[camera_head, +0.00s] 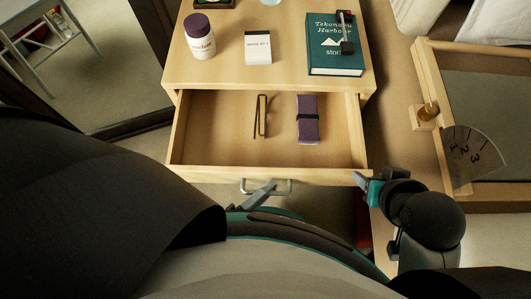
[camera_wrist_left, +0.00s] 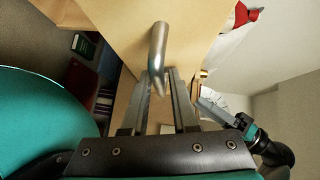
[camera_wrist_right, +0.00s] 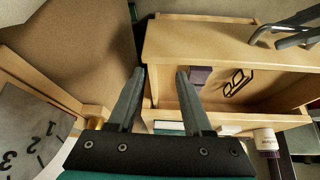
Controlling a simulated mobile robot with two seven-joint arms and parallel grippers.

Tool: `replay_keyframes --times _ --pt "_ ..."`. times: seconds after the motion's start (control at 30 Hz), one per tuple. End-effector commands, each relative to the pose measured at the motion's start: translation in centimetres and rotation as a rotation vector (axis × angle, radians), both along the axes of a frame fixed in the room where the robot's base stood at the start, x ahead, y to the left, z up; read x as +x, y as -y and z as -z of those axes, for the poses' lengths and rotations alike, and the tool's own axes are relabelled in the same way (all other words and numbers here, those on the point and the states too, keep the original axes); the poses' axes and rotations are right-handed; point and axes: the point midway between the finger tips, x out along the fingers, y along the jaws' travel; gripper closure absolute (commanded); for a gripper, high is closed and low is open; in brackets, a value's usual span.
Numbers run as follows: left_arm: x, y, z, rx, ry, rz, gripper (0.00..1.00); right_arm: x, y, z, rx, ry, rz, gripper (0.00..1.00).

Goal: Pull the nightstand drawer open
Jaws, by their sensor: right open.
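The nightstand (camera_head: 230,72) has its drawer (camera_head: 205,130) pulled well out, with the inside showing in the head view. The drawer's metal handle (camera_head: 283,188) is on its front; it also shows in the left wrist view (camera_wrist_left: 159,45). My right gripper (camera_head: 365,180) is open and empty beside the drawer's right front corner. The right wrist view shows its two fingers apart, with nothing between them.
Glasses (camera_head: 261,116) and a purple case (camera_head: 308,118) lie in the drawer. A wooden frame with a numbered dial (camera_head: 470,155) is at the right.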

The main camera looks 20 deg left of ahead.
Motion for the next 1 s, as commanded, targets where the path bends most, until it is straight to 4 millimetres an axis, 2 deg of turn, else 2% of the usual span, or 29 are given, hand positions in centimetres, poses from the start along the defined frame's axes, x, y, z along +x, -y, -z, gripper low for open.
replay_keyframes --times 0.33,0.47,0.6,1.0 --pt "0.0 0.0 0.0 0.0 0.0 0.001 0.73 0.0 0.0 0.0 0.0 0.0 0.0 0.5" --pt "-0.6 -0.3 -0.1 0.001 -0.003 0.0 0.73 -0.2 0.1 -0.1 -0.003 -0.009 0.001 0.5" --pt "-2.4 -1.3 -0.5 0.002 -0.003 0.002 0.73 -0.9 1.0 -0.4 -0.027 -0.072 0.022 0.5" --pt "-10.4 -5.9 -1.8 0.002 -0.004 0.001 0.73 -0.7 0.9 3.3 -0.034 -0.126 0.018 0.5"
